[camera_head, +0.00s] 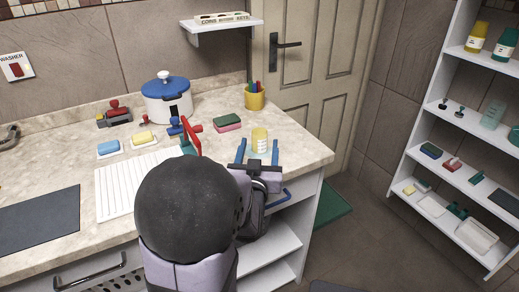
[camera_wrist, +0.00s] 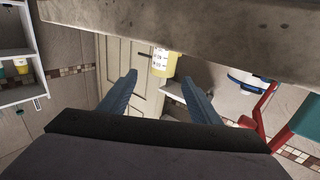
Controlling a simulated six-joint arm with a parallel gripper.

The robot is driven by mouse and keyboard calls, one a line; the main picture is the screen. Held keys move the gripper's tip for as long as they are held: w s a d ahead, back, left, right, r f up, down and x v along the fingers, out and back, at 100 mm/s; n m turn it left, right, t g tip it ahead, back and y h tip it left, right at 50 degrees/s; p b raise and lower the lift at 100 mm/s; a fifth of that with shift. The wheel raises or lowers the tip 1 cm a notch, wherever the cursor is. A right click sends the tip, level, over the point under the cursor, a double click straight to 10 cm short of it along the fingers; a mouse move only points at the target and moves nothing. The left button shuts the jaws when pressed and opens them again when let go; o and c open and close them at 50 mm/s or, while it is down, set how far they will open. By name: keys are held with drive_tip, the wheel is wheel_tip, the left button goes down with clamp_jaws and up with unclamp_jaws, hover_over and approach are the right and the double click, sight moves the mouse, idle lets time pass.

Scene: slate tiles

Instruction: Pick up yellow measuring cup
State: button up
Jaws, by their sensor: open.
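The yellow measuring cup (camera_head: 259,140) stands near the right end of the stone counter, with a pale printed patch on its side. It also shows in the wrist view (camera_wrist: 164,62), where the picture is upside down and the cup hangs from the counter at the top. My gripper (camera_head: 259,145) is open, its two blue fingers pointing towards the cup. In the wrist view, my gripper's fingertips (camera_wrist: 158,76) flank the cup with a gap on each side. I cannot tell how far the cup reaches between the fingers.
A yellow pen holder (camera_head: 255,98) stands behind the cup. A white pot with blue lid (camera_head: 167,99) stands farther back. The counter's right edge is close to the cup.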

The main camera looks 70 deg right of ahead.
sight(259, 137)
drive_tip(key=shift+w+d+p, duration=0.3)
drive_tip(key=shift+w+d, duration=0.05)
drive_tip(key=shift+d, duration=0.85)
drive_tip(key=shift+w+d+p, duration=0.25)
drive_tip(key=shift+w+d, duration=0.05)
drive_tip(key=shift+d, duration=0.85)
drive_tip(key=shift+w+d+p, duration=0.3)
drive_tip(key=shift+w+d, duration=0.05)
drive_tip(key=shift+d, duration=0.85)
drive_tip(key=shift+r, duration=0.1)
drive_tip(key=c, duration=1.1)
